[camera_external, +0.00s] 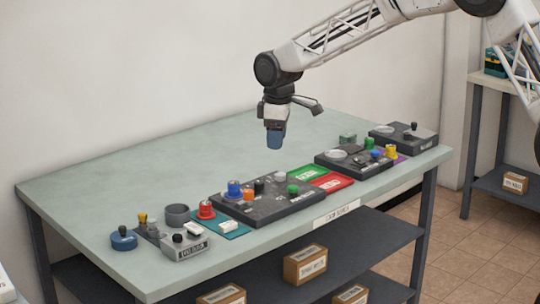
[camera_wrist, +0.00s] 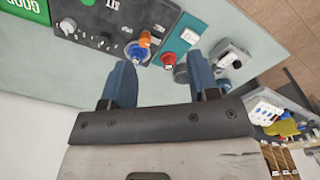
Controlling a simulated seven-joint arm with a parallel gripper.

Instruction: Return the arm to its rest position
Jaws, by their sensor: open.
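My gripper (camera_external: 274,142) hangs from my white and black arm above the table, pointing down, with its blue fingers over the middle of the pale green tabletop (camera_external: 130,165). In the wrist view the two blue fingers of my gripper (camera_wrist: 165,85) stand apart with nothing between them. The gripper is clear of the control panel (camera_external: 268,208), which carries a blue knob, an orange knob and a green button. I see no object held.
A second grey panel (camera_external: 352,162) and a black box (camera_external: 404,136) stand at the right. Green and red plates (camera_external: 332,182), a teal plate (camera_external: 233,229), a grey box (camera_external: 185,246) and a blue round part (camera_external: 123,239) line the front. The table's back half is bare.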

